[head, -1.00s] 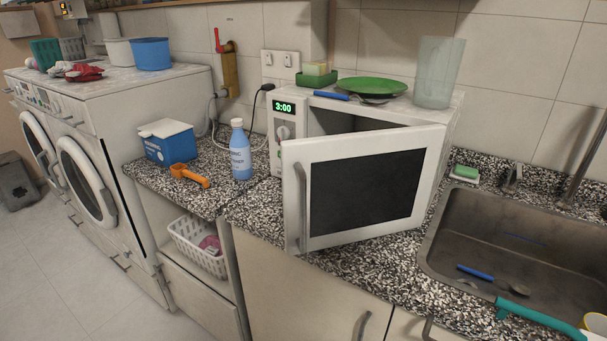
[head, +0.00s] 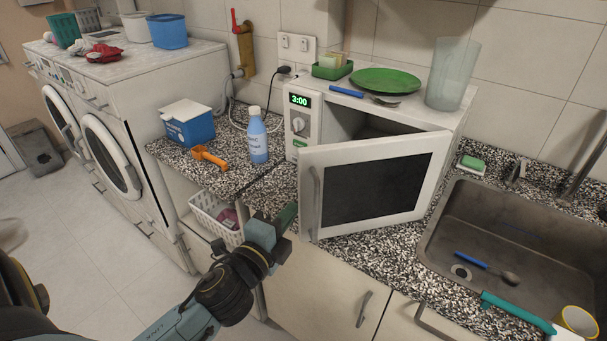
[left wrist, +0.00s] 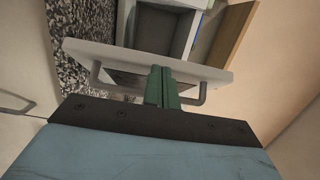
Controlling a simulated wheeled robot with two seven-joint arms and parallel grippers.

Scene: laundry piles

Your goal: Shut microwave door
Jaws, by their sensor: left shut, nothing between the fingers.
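The white microwave (head: 400,112) stands on the speckled counter, its display reading 3:00. Its door (head: 377,187) is part open and swung out toward me, with the dark interior showing behind it. The door's vertical handle (head: 315,203) is on its left edge. My left gripper (head: 287,216) is shut and empty, in front of the counter edge and just left of the handle. In the left wrist view, its green fingers (left wrist: 162,88) are together, in front of the door (left wrist: 150,60) and between the ends of the handle (left wrist: 200,94). I cannot tell whether they touch. My right gripper is not in view.
A blue-labelled bottle (head: 258,138), an orange scoop (head: 209,157) and a blue box (head: 188,124) stand left of the microwave. A green plate (head: 386,80) and a glass (head: 453,75) are on top. The sink (head: 520,235) lies to the right.

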